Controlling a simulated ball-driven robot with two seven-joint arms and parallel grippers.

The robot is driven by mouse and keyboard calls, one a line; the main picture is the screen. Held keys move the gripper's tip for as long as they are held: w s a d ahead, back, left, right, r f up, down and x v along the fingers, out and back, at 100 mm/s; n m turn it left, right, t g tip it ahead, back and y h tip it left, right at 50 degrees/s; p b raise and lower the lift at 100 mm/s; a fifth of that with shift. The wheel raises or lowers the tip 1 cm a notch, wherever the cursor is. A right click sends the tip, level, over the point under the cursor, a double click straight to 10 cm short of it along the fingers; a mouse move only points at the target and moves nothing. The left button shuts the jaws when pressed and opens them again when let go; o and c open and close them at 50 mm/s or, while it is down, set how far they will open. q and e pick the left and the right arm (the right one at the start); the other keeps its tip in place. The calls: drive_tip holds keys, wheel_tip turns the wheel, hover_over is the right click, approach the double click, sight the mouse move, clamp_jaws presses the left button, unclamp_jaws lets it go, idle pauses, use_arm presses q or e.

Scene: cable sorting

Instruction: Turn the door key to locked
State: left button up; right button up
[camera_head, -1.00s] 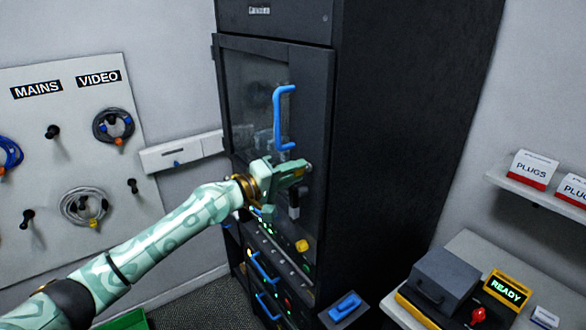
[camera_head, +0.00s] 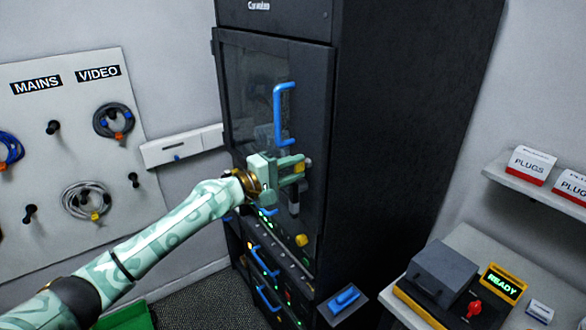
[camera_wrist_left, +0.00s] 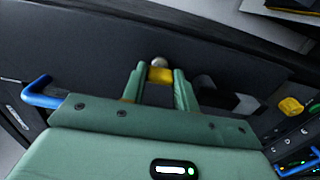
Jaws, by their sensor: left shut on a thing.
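The door key has a yellow head (camera_wrist_left: 160,75), seen between the two green fingers of my left gripper (camera_wrist_left: 159,88) in the wrist view. A round silver lock (camera_wrist_left: 158,62) shows just beyond it on the dark door. In the head view my left gripper (camera_head: 300,168) is at the cabinet door (camera_head: 255,85), below the blue door handle (camera_head: 281,115), with a small bit of the yellow key (camera_head: 308,163) at its fingertips. The gripper is shut on the key. The fingers hide much of the key, so its exact angle is unclear. My right gripper is out of view.
A black and grey latch (camera_head: 294,205) hangs just below the gripper, with a yellow knob (camera_head: 302,241) lower down. Blue drawer handles (camera_head: 265,262) are below. A bench at right holds a box with a lit READY display (camera_head: 503,284). Cables hang on the left board (camera_head: 60,150).

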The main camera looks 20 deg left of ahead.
use_arm(q)
drive_tip(key=o, duration=1)
drive_tip(key=b+v, duration=0.6)
drive_tip(key=v, duration=1)
drive_tip(key=shift+s+a+f, duration=0.1)
drive_tip(key=shift+a, duration=0.05)
